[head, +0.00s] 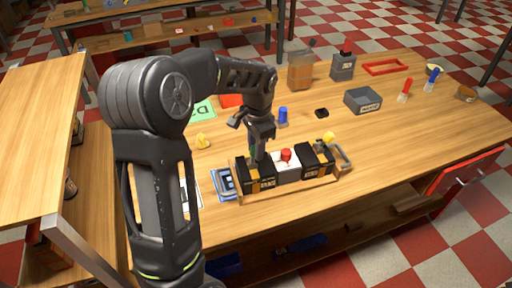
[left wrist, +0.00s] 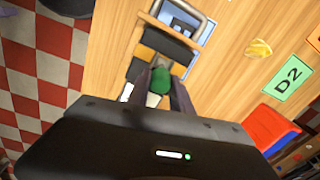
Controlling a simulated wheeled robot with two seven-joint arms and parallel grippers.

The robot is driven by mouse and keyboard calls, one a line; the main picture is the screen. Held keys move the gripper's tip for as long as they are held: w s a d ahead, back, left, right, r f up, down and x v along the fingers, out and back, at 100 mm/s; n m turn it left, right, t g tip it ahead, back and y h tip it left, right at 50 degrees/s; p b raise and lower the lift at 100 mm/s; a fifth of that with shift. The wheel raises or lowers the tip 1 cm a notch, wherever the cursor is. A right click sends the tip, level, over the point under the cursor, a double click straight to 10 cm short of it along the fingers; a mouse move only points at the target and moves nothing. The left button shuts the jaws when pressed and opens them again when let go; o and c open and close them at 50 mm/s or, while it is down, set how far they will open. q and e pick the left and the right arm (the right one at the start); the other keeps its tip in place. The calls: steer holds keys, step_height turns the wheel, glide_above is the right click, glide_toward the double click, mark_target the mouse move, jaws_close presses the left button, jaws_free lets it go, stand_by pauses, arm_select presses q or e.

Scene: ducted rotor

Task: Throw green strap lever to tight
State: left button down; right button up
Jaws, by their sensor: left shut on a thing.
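The strap unit (head: 287,168) lies on the wooden table. It has two black blocks with orange bands, a white middle block and a metal handle at each end. My left gripper (head: 258,154) points down over its left black block. In the left wrist view the green lever (left wrist: 162,79) sits between my two fingers (left wrist: 162,88), which are shut on it. In the head view my gripper hides the green lever. My right gripper is not in view.
A blue-framed panel (head: 222,183) lies left of the unit. A yellow piece (head: 202,141), a green D2 card (left wrist: 288,80), a blue cylinder (head: 283,115) and a grey bin (head: 362,101) stand around. The table right of the unit is mostly clear.

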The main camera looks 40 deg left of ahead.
arm_select(q)
steer(key=shift+s+a+f+t+h+b, duration=0.1)
steer(key=shift+s+a+t+h+b, duration=0.4)
steer(key=shift+b, duration=0.65)
steer(key=s+t+h+b, duration=0.1)
steer(key=t+b, duration=0.1)
steer(key=b, duration=0.4)
steer(key=s+a+f+t+h+b, duration=0.1)
steer(key=t+h+b, duration=0.1)
steer(key=b, duration=0.5)
steer(key=a+t+h+b, duration=0.1)
steer(key=t+b, duration=0.1)
steer(key=b, duration=0.4)
steer(key=shift+s+f+h+b, duration=0.15)
steer(key=shift+s+h+b, duration=0.15)
steer(key=shift+s+b, duration=0.1)
steer(key=shift+s+a+t+b, duration=0.1)
steer(key=shift+t+b, duration=0.3)
steer(key=shift+b, duration=0.15)
steer(key=shift+r, duration=0.2)
steer(key=c, duration=1.1)
jaws_free()
steer(key=shift+c, duration=0.2)
